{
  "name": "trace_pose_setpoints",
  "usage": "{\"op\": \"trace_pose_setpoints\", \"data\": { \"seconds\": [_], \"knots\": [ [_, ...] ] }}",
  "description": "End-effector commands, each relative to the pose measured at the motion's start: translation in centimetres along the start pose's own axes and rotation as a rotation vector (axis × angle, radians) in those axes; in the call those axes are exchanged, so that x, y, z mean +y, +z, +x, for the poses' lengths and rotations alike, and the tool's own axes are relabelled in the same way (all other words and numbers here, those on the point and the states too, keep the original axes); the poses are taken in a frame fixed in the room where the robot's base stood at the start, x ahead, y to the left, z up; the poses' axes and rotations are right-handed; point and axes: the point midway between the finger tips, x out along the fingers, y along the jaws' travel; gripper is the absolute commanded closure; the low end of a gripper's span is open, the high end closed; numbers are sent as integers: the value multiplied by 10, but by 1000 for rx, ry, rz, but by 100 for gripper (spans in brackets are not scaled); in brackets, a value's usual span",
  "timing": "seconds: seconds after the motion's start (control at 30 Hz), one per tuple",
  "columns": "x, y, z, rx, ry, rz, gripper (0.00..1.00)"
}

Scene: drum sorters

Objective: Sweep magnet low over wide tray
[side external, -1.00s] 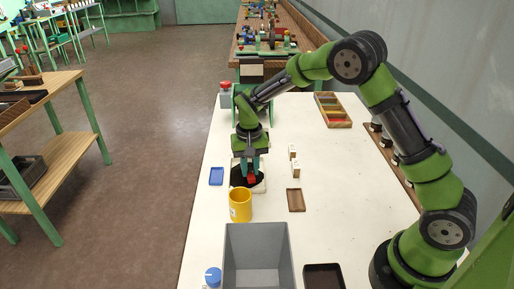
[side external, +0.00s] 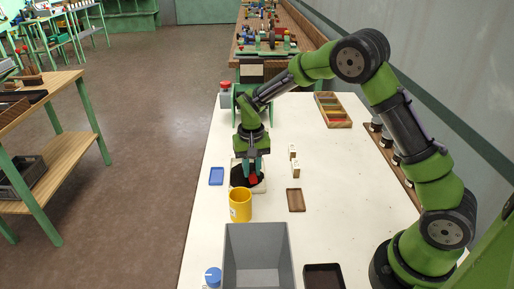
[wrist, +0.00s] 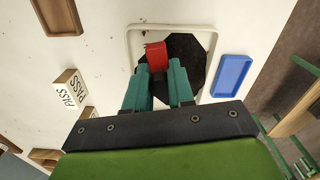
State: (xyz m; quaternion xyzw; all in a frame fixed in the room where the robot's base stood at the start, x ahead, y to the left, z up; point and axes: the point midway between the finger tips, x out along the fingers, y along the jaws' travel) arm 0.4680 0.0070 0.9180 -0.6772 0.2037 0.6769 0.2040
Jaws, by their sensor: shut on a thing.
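The wide tray (side external: 262,187) is pale and shallow, with a dark, roughly octagonal patch (wrist: 196,52) inside it. My gripper (wrist: 157,78) has teal fingers shut on the red magnet (wrist: 155,55). In the side view the magnet (side external: 253,178) is low over the dark patch. In the wrist view it overlaps the left part of the patch. I cannot tell whether the magnet touches the tray's contents. The fingers and wrist hide part of the tray.
A yellow mug (side external: 240,206) stands close in front of the tray. A blue dish (wrist: 231,75) lies beside it. Blocks marked PASS (wrist: 70,88) and a brown tray (side external: 296,200) are on the other side. A grey bin (side external: 257,262) stands at the front.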

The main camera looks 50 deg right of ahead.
Motion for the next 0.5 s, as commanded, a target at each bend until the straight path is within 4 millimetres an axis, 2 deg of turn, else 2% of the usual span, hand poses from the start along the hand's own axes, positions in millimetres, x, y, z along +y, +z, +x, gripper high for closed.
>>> {"op": "trace_pose_setpoints", "data": {
  "seconds": [0.5],
  "knots": [
    [16,-28,0,0,0,2,100]
  ]
}}
